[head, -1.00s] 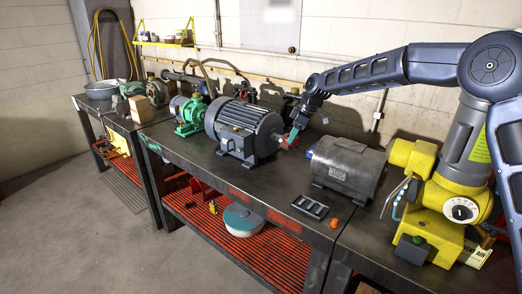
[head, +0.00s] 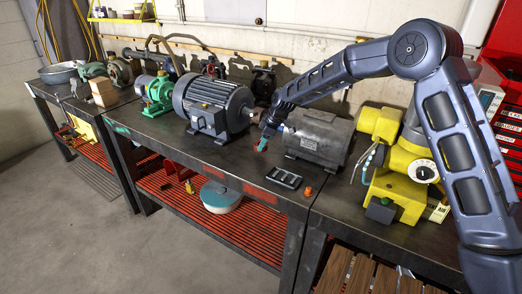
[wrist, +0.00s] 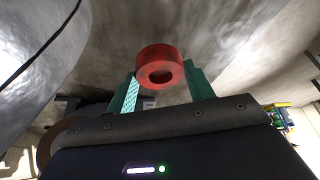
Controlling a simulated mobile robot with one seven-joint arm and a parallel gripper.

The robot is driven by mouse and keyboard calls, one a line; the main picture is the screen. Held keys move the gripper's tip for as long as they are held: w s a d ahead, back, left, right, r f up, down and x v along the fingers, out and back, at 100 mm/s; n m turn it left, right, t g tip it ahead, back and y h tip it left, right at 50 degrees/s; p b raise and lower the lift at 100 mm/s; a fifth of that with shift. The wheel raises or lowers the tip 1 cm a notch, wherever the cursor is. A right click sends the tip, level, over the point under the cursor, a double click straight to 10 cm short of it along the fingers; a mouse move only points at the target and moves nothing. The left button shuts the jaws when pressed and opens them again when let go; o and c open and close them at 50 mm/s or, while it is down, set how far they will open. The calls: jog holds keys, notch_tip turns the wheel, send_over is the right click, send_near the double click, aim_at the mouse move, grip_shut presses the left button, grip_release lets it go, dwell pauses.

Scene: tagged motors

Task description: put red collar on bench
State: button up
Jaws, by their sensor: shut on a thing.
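The red collar (wrist: 158,57) is a short ring with a dark, empty hole, held between my gripper's teal fingers (wrist: 163,88) in the wrist view. In the head view my gripper (head: 267,136) is shut on it, and the collar shows as a small red patch (head: 261,149). Both are over the dark bench top (head: 205,158), between the big grey motor (head: 212,106) and the worn dark motor (head: 316,137). The collar is clear of the grey motor's shaft. I cannot tell whether it touches the bench.
A dark slotted tray (head: 284,178) and a small orange piece (head: 308,191) lie near the bench's front edge. A green motor (head: 156,93) stands to the left, a yellow machine (head: 395,185) to the right. The bench front below the grey motor is clear.

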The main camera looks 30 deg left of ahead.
jog(key=shift+f, duration=1.95)
jog(key=shift+f, duration=0.1)
jog(key=o, duration=1.2)
jog(key=shift+f, duration=0.1)
jog(key=v, duration=1.2)
jog(key=shift+r, duration=0.2)
